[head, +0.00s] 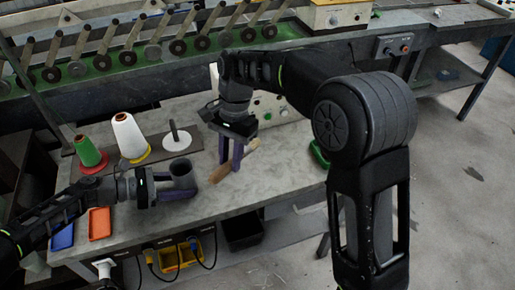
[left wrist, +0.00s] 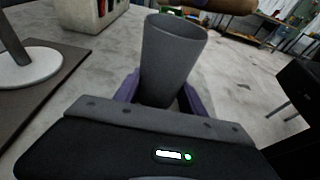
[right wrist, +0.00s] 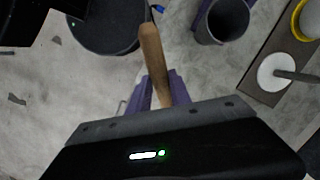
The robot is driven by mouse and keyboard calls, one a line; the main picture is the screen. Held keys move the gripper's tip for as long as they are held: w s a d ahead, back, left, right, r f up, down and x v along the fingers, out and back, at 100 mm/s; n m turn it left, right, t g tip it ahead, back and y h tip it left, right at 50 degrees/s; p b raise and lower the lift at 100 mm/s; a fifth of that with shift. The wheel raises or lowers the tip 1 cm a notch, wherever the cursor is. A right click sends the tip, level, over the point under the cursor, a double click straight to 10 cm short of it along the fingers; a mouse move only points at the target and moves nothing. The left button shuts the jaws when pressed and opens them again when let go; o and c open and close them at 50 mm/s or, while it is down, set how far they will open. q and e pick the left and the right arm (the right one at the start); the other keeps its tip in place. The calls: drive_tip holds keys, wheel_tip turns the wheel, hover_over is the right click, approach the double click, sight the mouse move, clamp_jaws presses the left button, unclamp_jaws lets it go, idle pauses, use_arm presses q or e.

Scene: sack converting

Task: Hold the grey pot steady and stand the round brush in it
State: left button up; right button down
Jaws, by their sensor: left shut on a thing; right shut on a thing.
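The grey pot (head: 183,172) stands upright on the bench near its front edge, its open top facing up. My left gripper (head: 178,193) is shut on it, with a purple finger on each side of the pot (left wrist: 172,55) in the left wrist view. The brush's wooden handle (head: 217,174) is to the right of the pot, apart from it. My right gripper (head: 231,163) points down and is shut on the brush (right wrist: 152,58), which lies nearly level between the fingers. In the left wrist view, a brown part of it (left wrist: 228,5) shows beyond the pot's rim. The bristles are hidden.
Left of the pot, a dark board (head: 150,154) carries a green cone (head: 88,152), a white cone (head: 128,135) and a white-based spindle (head: 176,140). Blue (head: 62,236) and orange (head: 99,223) trays lie at the front left. A control box stands behind my right gripper. Bare bench lies right of the pot.

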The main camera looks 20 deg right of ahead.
drive_tip(key=a+r+m+y, duration=0.75)
drive_tip(key=a+r, duration=0.25)
drive_tip(key=a, duration=0.3)
drive_tip(key=w+d+r+m+t+y, duration=0.2)
drive_tip(key=r+m+t, duration=0.6)
drive_tip(key=t, duration=0.6)
drive_tip(key=shift+w+r+m+y, duration=0.15)
drive_tip(key=shift+w+m+y, duration=0.4)
drive_tip(key=shift+w+y, duration=0.2)
wheel_tip(320, 180, down, 14)
